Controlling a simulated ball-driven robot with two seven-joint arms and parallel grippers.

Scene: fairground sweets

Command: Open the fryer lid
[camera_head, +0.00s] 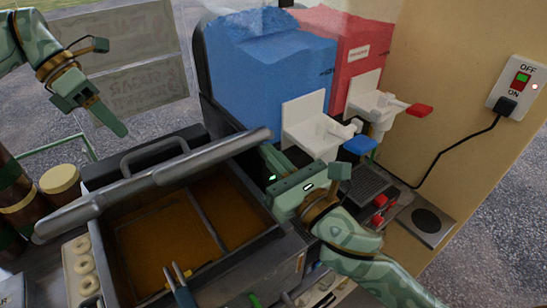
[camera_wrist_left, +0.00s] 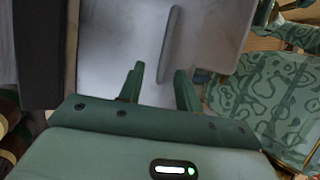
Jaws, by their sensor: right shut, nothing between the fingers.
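The fryer (camera_head: 290,255) stands in the middle of the head view, with brown oil (camera_head: 160,245) showing in its basin. Its grey lid (camera_head: 150,190) is raised and seen nearly edge-on above the basin. The lid's handle (camera_head: 155,150) shows on its far side. My left gripper (camera_head: 115,122) is above and behind the lid, apart from it. In the left wrist view its fingers (camera_wrist_left: 158,88) are spread and empty, facing a pale metal panel with a long bar. My right gripper (camera_head: 268,158) is shut and empty beside the lid's right end; whether it touches is unclear.
Blue (camera_head: 270,70) and red (camera_head: 345,50) drink machines stand behind the fryer. A wall switch (camera_head: 517,85) is at right.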

